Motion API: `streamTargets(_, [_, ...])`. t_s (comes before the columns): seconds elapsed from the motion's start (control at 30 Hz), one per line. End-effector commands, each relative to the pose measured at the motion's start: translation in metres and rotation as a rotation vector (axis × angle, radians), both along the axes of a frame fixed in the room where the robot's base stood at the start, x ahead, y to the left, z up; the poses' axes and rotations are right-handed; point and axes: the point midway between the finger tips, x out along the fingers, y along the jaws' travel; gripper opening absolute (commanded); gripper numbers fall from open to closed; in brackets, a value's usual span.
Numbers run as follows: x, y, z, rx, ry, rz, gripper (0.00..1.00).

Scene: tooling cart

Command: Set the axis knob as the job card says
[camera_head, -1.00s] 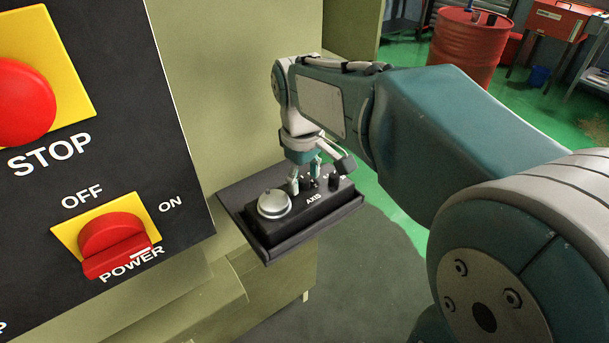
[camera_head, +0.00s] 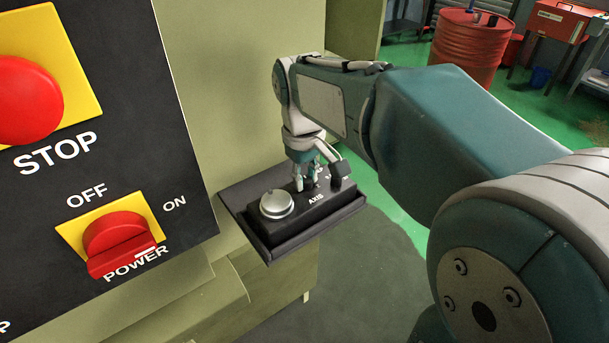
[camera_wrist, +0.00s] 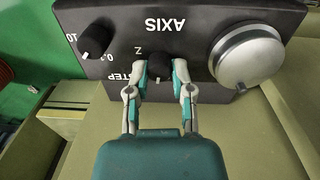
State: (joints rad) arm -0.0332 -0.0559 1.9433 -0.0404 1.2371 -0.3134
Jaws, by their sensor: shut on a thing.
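The axis knob (camera_wrist: 159,66) is a small black knob under the AXIS label on the black control box (camera_head: 297,222). In the wrist view it sits between my gripper's (camera_wrist: 161,72) two fingers, which are shut on its sides. A white letter Z shows beside the knob; other position marks are hidden or too small to read. In the head view my gripper (camera_head: 308,187) reaches down onto the box, and its fingers mostly hide the knob. No job card can be made out in these views.
A silver dial (camera_head: 276,204) and a black step knob (camera_wrist: 96,40) flank the axis knob closely. The box sits on a dark shelf (camera_head: 262,244). A panel with a red stop button (camera_head: 28,98) and red power switch (camera_head: 115,236) stands at left.

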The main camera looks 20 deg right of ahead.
Motion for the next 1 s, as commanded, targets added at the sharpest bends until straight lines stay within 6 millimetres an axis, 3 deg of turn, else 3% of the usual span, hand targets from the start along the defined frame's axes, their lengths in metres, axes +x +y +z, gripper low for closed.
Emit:
streamTargets(0.5, [-0.0027,0.0005,-0.0041,-0.002,0.017,-0.391,0.00])
streamTargets(1.0, [-0.0028,0.0007,-0.0041,-0.002,0.018,-0.540,0.00])
